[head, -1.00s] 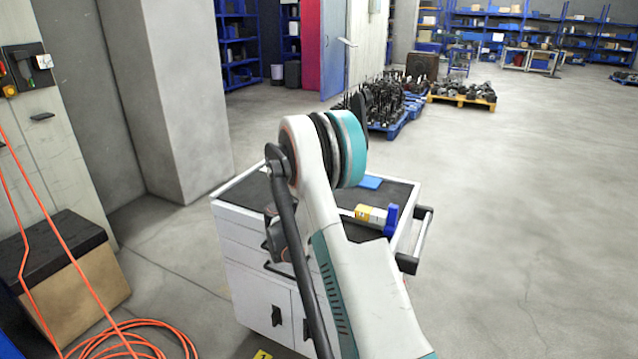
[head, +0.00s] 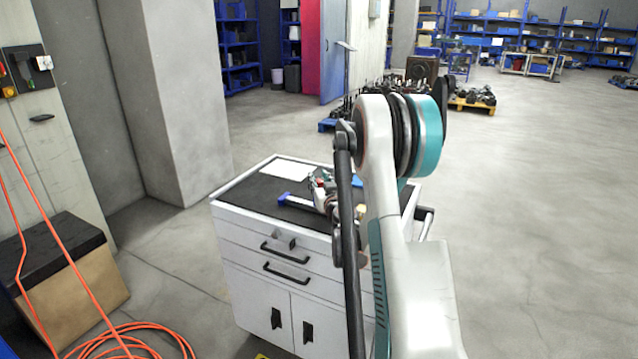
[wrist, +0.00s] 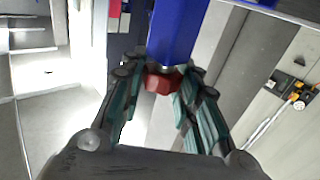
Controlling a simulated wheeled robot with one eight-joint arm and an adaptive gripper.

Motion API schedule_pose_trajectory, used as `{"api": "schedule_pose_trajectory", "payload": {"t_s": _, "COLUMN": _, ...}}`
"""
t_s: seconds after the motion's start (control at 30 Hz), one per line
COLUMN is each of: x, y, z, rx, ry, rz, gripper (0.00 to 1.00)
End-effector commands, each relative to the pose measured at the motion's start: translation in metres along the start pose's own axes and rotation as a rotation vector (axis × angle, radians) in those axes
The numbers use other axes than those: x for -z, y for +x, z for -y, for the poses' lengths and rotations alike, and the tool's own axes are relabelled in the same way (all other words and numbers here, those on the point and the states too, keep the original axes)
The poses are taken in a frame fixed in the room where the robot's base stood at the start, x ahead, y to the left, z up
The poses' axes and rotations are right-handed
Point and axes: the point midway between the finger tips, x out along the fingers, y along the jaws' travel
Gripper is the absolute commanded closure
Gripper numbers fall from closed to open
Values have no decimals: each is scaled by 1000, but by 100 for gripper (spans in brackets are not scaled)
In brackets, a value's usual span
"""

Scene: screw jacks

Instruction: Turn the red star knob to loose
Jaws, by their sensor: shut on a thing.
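The red star knob (wrist: 163,82) is in the middle of the wrist view, at the lower end of a blue body (wrist: 178,32). My gripper (wrist: 166,76) has one finger on each side of the knob and is shut on it. The fingers cover the knob's sides, so how far it is turned cannot be told. In the head view a small red and blue cluster shows on the cart's top, partly hidden by my arm. The knob and fingertips are too small there to make out.
The white drawer cart (head: 245,232) has a dark top with a white sheet (head: 290,170) and a blue-ended bar (head: 297,202) on it. A grey pillar (head: 180,100) stands behind left. An orange hose (head: 125,335) lies at lower left. The floor to the right is clear.

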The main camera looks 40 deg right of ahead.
Motion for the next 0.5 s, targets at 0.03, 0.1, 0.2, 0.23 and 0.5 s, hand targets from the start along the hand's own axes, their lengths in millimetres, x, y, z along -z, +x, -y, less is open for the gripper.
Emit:
{"api": "schedule_pose_trajectory", "payload": {"t_s": 0.03, "x": 0, "y": 0, "z": -1, "rx": 12, "ry": 0, "rz": 0, "gripper": 95}}
{"api": "schedule_pose_trajectory", "payload": {"t_s": 0.1, "x": 0, "y": 0, "z": 0, "rx": 28, "ry": 0, "rz": 0, "gripper": 95}}
{"api": "schedule_pose_trajectory", "payload": {"t_s": 0.2, "x": 0, "y": 1, "z": 0, "rx": 43, "ry": 0, "rz": 0, "gripper": 95}}
{"api": "schedule_pose_trajectory", "payload": {"t_s": 0.23, "x": 0, "y": 1, "z": 0, "rx": 46, "ry": 0, "rz": 0, "gripper": 95}}
{"api": "schedule_pose_trajectory", "payload": {"t_s": 0.5, "x": 0, "y": 1, "z": 0, "rx": 51, "ry": 0, "rz": 0, "gripper": 95}}
